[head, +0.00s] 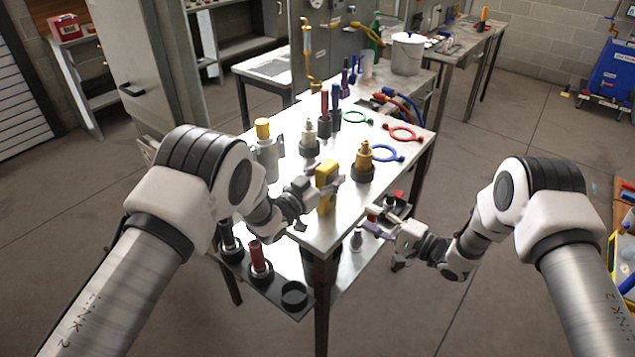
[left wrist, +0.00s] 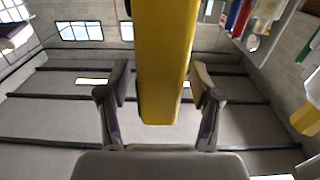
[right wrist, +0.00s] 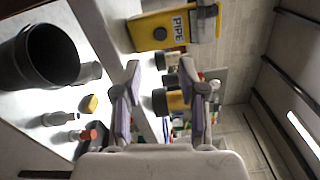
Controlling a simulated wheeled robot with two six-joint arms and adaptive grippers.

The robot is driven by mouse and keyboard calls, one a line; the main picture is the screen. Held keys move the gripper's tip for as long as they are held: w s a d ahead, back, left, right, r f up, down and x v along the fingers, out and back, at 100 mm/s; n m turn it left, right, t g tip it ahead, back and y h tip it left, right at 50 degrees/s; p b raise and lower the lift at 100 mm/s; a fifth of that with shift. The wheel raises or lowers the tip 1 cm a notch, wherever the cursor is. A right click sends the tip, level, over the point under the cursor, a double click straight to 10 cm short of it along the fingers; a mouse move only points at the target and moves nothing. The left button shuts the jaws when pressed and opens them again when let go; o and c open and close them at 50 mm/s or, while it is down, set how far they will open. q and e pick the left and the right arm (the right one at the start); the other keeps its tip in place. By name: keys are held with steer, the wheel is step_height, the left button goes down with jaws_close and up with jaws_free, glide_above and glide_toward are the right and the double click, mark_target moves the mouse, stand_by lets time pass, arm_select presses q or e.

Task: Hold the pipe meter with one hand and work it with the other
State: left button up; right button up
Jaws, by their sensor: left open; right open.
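The yellow pipe meter (head: 327,202) is at the near end of the bench in the head view, at my left gripper. In the left wrist view its yellow body (left wrist: 165,70) is between the two fingers of my left gripper (left wrist: 160,98), which is open. My left gripper (head: 312,187) partly hides the meter in the head view. My right gripper (head: 385,244) is open and empty, lower and to the right of the meter, off the bench's near right edge. The right wrist view shows the meter's face (right wrist: 175,30) marked "PIPE" beyond the open fingers (right wrist: 163,100).
On the bench top (head: 330,229) stand a yellow-capped grey cylinder (head: 267,155) and a brass fitting (head: 364,158) on a black base. A lower shelf holds a red-topped part (head: 259,259) and black cups.

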arm_select(q)
jaws_close()
arm_select(e)
jaws_close()
stand_by(0.7)
stand_by(0.5)
